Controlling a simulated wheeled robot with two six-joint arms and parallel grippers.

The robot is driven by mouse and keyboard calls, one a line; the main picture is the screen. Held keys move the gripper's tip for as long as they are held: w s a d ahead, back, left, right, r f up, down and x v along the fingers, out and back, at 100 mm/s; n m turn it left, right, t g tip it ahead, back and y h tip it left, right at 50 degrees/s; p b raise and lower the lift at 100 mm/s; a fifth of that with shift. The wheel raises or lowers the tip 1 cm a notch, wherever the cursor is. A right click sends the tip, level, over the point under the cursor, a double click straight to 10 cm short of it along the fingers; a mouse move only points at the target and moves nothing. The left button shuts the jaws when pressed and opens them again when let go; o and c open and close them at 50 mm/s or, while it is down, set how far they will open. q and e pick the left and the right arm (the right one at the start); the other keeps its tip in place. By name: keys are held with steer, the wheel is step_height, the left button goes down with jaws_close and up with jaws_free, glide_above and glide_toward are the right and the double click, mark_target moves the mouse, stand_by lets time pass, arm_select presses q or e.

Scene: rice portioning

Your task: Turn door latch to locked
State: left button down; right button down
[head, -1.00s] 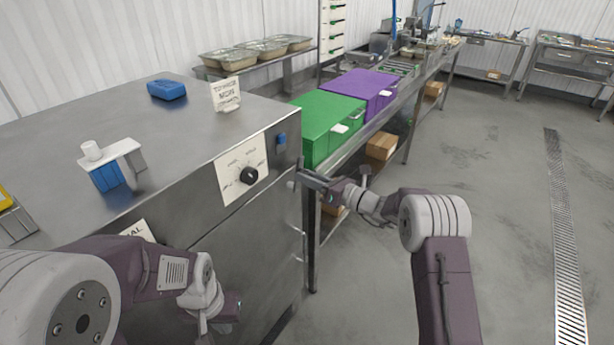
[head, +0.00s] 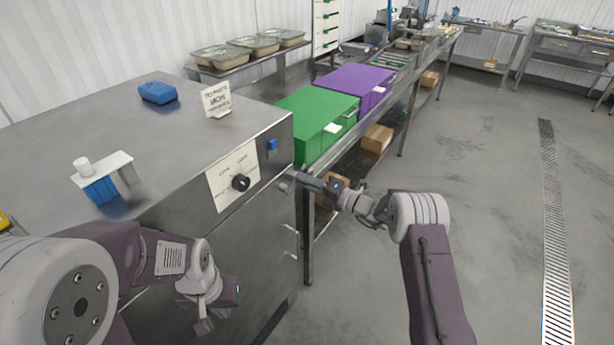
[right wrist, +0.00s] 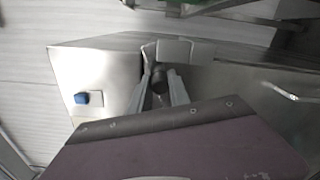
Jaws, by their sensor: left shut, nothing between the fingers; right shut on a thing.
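The steel cabinet (head: 165,130) fills the left of the head view, with its door on the front face. My right gripper (head: 290,182) is at the upper right edge of that face. In the right wrist view my right gripper (right wrist: 162,90) is shut on the door latch, whose dark round part (right wrist: 160,80) shows between the fingers. The fingers hide much of the latch, so its turned position cannot be made out. My left gripper (head: 205,324) is shut and empty, low in front of the cabinet.
A black dial knob (head: 240,183) sits on a white plate beside a blue button (head: 273,145). A green box (head: 312,120) and a purple box (head: 355,88) stand on the bench to the right. The floor (head: 480,200) at right is open.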

steer(key=m, duration=0.4)
steer(key=shift+w+d+f, duration=0.15)
steer(key=shift+w+f, duration=0.15)
steer(key=shift+f, duration=0.05)
steer(key=shift+f+m, duration=0.25)
steer(key=shift+m, duration=0.45)
steer(key=shift+f, duration=0.15)
steer(key=c, duration=1.3)
jaws_free()
steer(key=shift+o, duration=0.2)
steer(key=shift+f, duration=0.15)
steer(key=v, duration=0.9)
steer(key=shift+b, duration=0.4)
steer(key=shift+s, duration=0.1)
